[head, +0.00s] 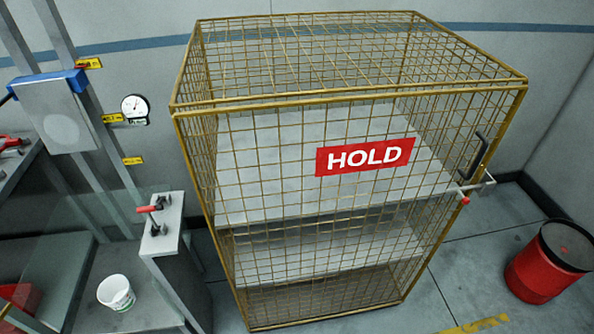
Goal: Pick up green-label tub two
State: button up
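A small white tub (116,292) stands upright on a grey surface at the lower left in the head view. A small greenish mark shows on its side, but it is too small to read, so I cannot tell whether this is green-label tub two. No other tub is clearly visible. My gripper is not in view.
A yellow wire cage (300,225) with shelves and a red HOLD sign (365,156) fills the middle. A grey post with a red-handled clamp (152,209) stands beside the tub. A red bin (545,265) stands at the right. Clear floor (475,265) lies between cage and bin.

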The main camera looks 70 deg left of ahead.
aim_at(116, 292)
jog(key=u, duration=5.65)
jog(key=i, duration=1.5)
jog(key=z, duration=0.05)
